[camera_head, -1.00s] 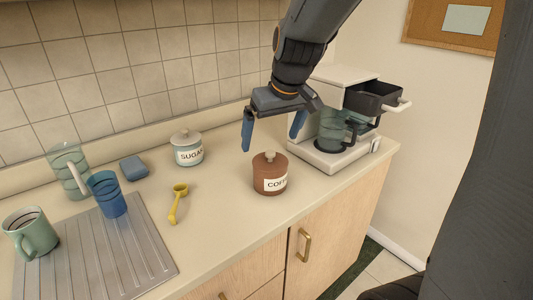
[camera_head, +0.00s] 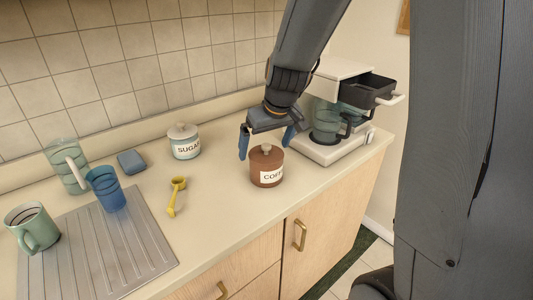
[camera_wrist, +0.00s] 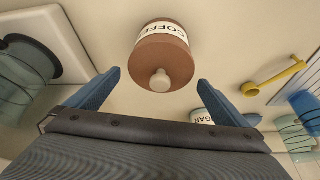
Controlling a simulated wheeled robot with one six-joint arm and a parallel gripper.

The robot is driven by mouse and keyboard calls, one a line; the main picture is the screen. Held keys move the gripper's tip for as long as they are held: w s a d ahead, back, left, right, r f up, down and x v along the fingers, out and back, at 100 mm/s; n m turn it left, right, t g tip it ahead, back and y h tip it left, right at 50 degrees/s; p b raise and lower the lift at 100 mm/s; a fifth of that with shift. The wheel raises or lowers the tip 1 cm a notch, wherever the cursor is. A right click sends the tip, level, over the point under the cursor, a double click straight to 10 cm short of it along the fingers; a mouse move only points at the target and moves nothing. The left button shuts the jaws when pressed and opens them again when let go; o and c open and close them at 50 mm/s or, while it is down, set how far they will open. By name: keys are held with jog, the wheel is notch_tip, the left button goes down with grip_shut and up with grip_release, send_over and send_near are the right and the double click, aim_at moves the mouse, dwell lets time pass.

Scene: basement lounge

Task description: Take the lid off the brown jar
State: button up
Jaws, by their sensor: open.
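The brown jar (camera_head: 267,171) with a label reading COFFEE stands upright on the counter, near the coffee machine. Its brown lid (camera_head: 266,154) with a pale round knob (camera_head: 266,148) is on it. In the wrist view the jar (camera_wrist: 161,48) is at the top middle, with the knob (camera_wrist: 160,80) pointing toward the camera. My gripper (camera_head: 267,148) is open and empty, just above and behind the jar in the head view. In the wrist view its blue fingers are spread to either side of the knob, short of it, and do not appear to touch it.
A white coffee machine (camera_head: 329,149) with a glass carafe (camera_head: 327,124) stands close on the right. A sugar jar (camera_head: 184,146), yellow scoop (camera_head: 175,196), blue sponge (camera_head: 132,162), cups and a drainboard (camera_head: 112,252) are left. The counter in front of the jar is clear.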

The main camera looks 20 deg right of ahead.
jog(key=c, duration=1.1)
